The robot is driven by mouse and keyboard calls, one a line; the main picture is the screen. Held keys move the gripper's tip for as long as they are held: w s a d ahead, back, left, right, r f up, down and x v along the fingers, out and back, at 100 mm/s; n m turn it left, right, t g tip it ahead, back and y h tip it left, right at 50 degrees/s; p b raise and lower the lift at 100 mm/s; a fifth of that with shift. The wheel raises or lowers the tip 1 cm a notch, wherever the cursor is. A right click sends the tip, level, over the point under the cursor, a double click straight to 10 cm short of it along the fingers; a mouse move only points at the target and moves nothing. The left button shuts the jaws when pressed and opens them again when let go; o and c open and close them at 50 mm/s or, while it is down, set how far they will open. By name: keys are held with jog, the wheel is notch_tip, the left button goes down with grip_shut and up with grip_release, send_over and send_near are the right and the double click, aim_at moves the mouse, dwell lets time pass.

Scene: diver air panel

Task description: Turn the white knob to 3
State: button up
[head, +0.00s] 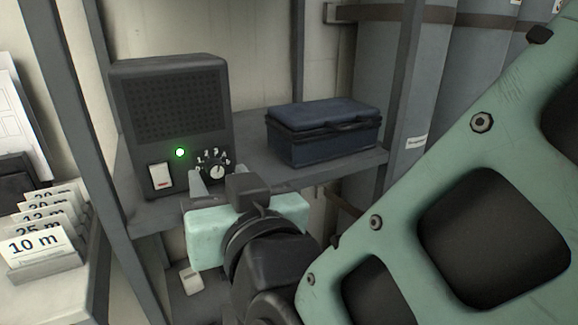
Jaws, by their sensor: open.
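The white knob (216,172) sits low on the right of the front of a dark grey speaker box (172,75). Small pale marks ring the knob, but they are too small to read, and I cannot tell which number it points to. My gripper (215,180) is in front of the box's lower right, with its pale fingers apart around or just before the knob. I cannot tell whether they touch it. The gripper body hides the box's lower right edge. A lit green lamp (180,153) and a white rocker switch (160,177) are left of the knob.
A dark blue case (323,133) stands on the same grey shelf (262,180), right of the box. Grey shelf posts (401,80) stand on both sides. Depth cards (36,244) stand at the lower left. Large grey cylinders (460,50) are behind on the right.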

jog(key=b+v, duration=0.8)
jog(key=v, duration=0.8)
jog(key=shift+s, duration=0.2)
jog(key=w+a+f+n+g, duration=0.1)
jog(key=w+f+n+g, duration=0.1)
jog(key=f+g, duration=0.3)
jog(key=w+a+f+n+g, duration=0.2)
jog(key=f+g, duration=0.2)
jog(key=f, duration=0.3)
jog(key=d+f+m+g+h, duration=0.1)
jog(key=d+f+g+h, duration=0.3)
jog(key=d, duration=0.6)
jog(key=d+f+g+h, duration=0.2)
jog(key=d+f+h, duration=0.35)
jog(key=d, duration=0.35)
notch_tip(320, 180, up, 26)
jog(key=p, duration=2.6)
jog(key=shift+a+f, duration=0.15)
jog(key=shift+a, duration=0.1)
